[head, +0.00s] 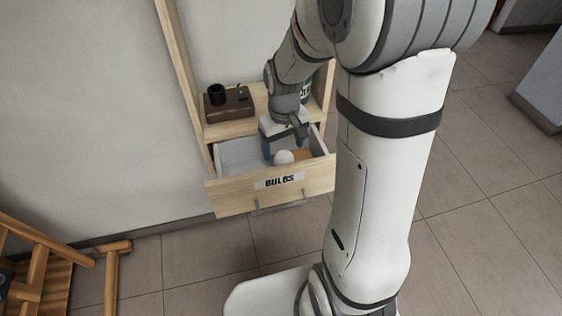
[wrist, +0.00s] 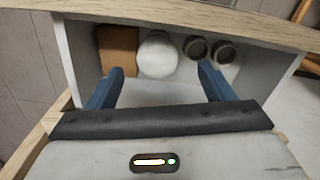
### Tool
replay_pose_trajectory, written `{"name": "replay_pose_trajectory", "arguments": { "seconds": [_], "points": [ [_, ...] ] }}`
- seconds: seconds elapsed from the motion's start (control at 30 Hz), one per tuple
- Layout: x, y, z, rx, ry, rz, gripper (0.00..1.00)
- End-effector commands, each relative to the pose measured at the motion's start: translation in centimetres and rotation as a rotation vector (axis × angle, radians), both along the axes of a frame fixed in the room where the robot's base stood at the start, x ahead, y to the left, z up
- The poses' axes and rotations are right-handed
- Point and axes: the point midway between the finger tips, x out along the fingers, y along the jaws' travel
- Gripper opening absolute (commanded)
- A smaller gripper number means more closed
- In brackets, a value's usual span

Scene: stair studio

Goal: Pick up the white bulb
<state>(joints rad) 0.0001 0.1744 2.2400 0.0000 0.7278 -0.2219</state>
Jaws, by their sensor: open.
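The white bulb (head: 284,157) sits in the open drawer (head: 229,195), whose front is labelled BULBS. In the wrist view the bulb (wrist: 157,55) is round and white, between a brown block and two round-ended things. My gripper (wrist: 160,78) is open and reaches down into the drawer, its blue fingers apart. The bulb shows beyond the fingertips, roughly centred between them, and nothing is held. In the head view my gripper (head: 278,155) is partly hidden by the arm, close to the bulb. I cannot tell whether a finger touches it.
A brown block (wrist: 118,50) stands left of the bulb, and two grey-rimmed round things (wrist: 210,50) stand to its right. The drawer walls are close around the fingers. A brown box with a black cylinder (head: 228,103) sits on the shelf above. Wooden furniture (head: 40,262) stands at lower left.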

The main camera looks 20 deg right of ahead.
Motion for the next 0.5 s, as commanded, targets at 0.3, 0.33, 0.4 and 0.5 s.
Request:
{"name": "replay_pose_trajectory", "arguments": {
  "seconds": [0.3,0.33,0.4,0.5],
  "points": [
    [0.2,-0.3,-4.5,0.0,0.003,0.0,0.75],
    [0.2,-0.3,-4.9,0.0,0.003,0.0,0.75],
    [0.3,-0.2,-5.6,0.0,0.002,0.0,0.75],
    [0.3,-0.2,-6.0,0.0,0.0,0.0,0.75]
  ]
}}
